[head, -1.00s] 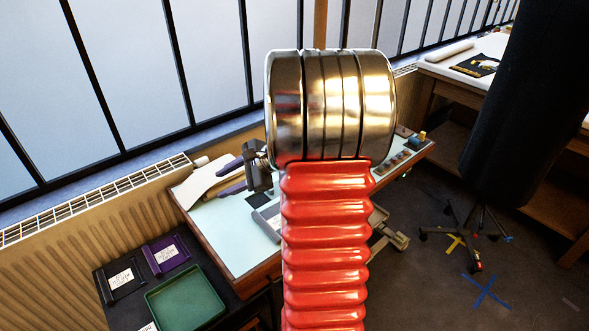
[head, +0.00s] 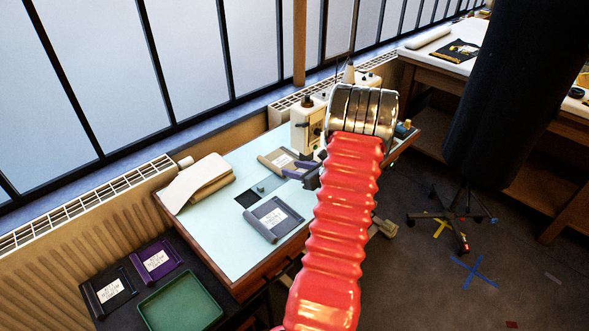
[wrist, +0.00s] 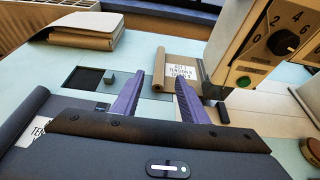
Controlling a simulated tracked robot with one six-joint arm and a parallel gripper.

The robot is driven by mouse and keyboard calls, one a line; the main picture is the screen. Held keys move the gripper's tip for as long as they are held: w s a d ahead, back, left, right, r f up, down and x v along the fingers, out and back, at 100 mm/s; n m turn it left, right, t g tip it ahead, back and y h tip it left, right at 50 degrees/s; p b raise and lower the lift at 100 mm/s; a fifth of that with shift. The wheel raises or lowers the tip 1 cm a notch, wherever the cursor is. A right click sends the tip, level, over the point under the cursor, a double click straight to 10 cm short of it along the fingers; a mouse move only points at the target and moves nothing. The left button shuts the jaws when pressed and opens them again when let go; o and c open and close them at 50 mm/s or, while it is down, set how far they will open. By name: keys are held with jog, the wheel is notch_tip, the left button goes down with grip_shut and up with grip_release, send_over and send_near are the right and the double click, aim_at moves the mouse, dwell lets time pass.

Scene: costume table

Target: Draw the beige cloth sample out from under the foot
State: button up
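The beige cloth sample (head: 271,164), with a rolled edge and a white label, lies on the pale table beside the cream sewing machine (head: 302,132). In the wrist view the sample (wrist: 160,68) lies just ahead of my fingertips, its right side running to the machine (wrist: 247,62). The foot is not clearly visible, so I cannot tell how it rests on the cloth. My gripper (wrist: 163,77) has two purple fingers, apart with nothing between them. In the head view my gripper (head: 288,171) is at the near side of the sample; my arm hides part of this area.
A grey labelled sample (head: 268,222) lies nearer on the table. A dark square (head: 246,198) and a small grey block (head: 262,189) lie left of my gripper. Folded cloth (head: 195,187) is at the left. A green tray (head: 180,302) and two dark samples sit on the lower stand.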

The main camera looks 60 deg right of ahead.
aim_at(270, 163)
dwell(0.3)
jog(key=x, duration=1.3)
jog(key=shift+w+d, duration=0.1)
jog(key=shift+w, duration=0.15)
jog(key=shift+c, duration=0.2)
grip_shut()
